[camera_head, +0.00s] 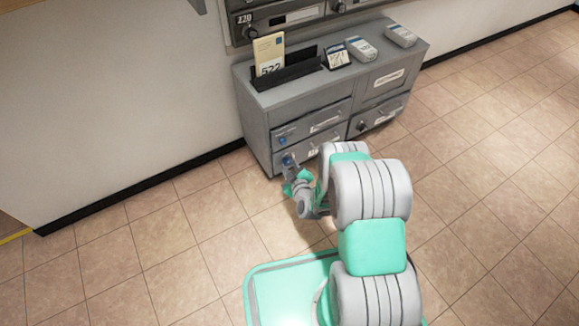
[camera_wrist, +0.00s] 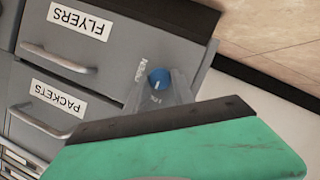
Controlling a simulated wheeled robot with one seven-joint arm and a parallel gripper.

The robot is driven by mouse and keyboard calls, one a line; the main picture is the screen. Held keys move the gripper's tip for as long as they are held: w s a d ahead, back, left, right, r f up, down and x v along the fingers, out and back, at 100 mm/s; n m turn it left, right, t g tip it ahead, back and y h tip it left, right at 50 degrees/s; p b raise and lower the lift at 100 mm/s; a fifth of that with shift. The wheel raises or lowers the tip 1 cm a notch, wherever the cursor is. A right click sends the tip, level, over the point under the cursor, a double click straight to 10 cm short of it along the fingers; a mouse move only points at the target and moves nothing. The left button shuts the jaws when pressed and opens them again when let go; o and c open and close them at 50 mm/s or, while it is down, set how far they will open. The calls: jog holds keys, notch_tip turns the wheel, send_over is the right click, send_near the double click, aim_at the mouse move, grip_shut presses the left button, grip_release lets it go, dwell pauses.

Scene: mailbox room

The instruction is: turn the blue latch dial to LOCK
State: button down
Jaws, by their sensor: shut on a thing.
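My gripper (camera_wrist: 160,90) is shut on this dial, with a finger along each side. In the head view my gripper (camera_head: 289,165) is at the lower left drawer, where the blue dial (camera_head: 287,159) shows just past the fingers.
A second blue dial (camera_head: 281,140) is on the drawer above. The PACKETS drawer (camera_wrist: 58,98) and its bar handle are close by. The cabinet top (camera_head: 300,93) bears a black rack with a yellow-tan card, and several small devices. Tiled floor (camera_head: 180,240) is clear at left.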

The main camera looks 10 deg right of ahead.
dwell(0.4)
jog(key=c, duration=1.1)
grip_release()
jog(key=shift+o, duration=0.2)
jog(key=p+v, duration=0.3)
jog(key=v, duration=0.4)
jog(key=shift+s+r, duration=0.2)
jog(key=shift+s, duration=0.2)
